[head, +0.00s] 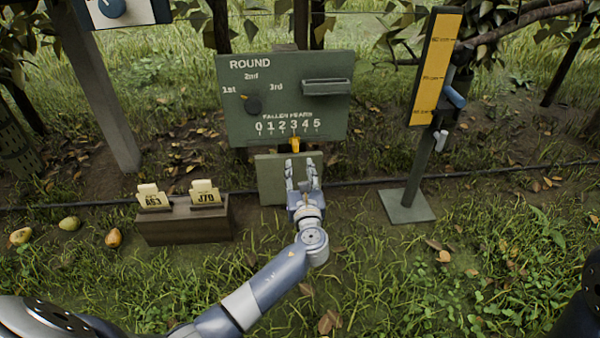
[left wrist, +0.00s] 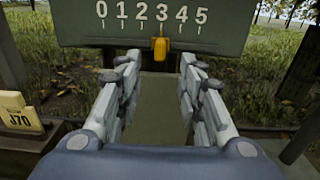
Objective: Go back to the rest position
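My left gripper (head: 304,172) is open and empty in front of the lower part of the green board (head: 235,110). In the left wrist view its two fingers (left wrist: 158,95) stand apart with nothing between them. The yellow slider (head: 295,144) hangs below the number scale, just beyond the fingertips and apart from them; in the left wrist view the slider (left wrist: 160,48) sits under the 3. The dark round knob (head: 252,104) is on the board's left side near "1st". My right gripper is not in view.
A wooden box (head: 185,225) with cards A63 (head: 152,197) and J70 (head: 205,194) stands left of my arm. A yellow gauge post (head: 437,70) on a square base (head: 407,206) stands right. Several fallen pears (head: 70,223) lie at left. Grass at front right is open.

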